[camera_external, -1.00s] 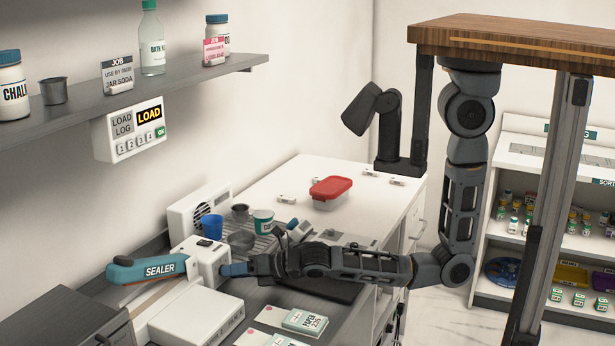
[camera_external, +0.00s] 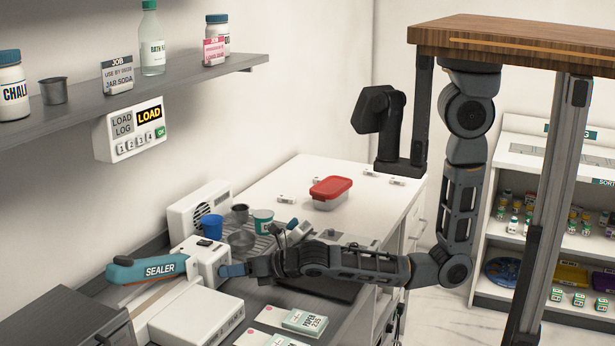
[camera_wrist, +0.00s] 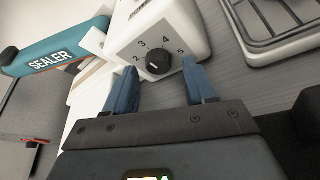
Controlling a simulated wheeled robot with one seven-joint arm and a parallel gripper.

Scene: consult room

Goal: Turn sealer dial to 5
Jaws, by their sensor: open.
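The sealer (camera_external: 160,270) stands on the counter at the lower left in the external view, with a teal arm and a white box end. In the wrist view its teal arm (camera_wrist: 50,57) is at the upper left. The black dial (camera_wrist: 158,63) is on the white box face, with numbers 2, 3, 4 and 5 visible around it. A small light mark on the dial is too small to read surely. My gripper (camera_wrist: 165,85) is open, its blue fingers on either side and just short of the dial. In the external view my gripper (camera_external: 232,270) hides the dial.
A white box (camera_external: 197,318) lies in front of the sealer. A blue cup (camera_external: 211,226) and other cups stand behind it. A metal-framed tray (camera_wrist: 285,25) is at the upper right in the wrist view. Paper packs (camera_external: 304,321) lie at the front.

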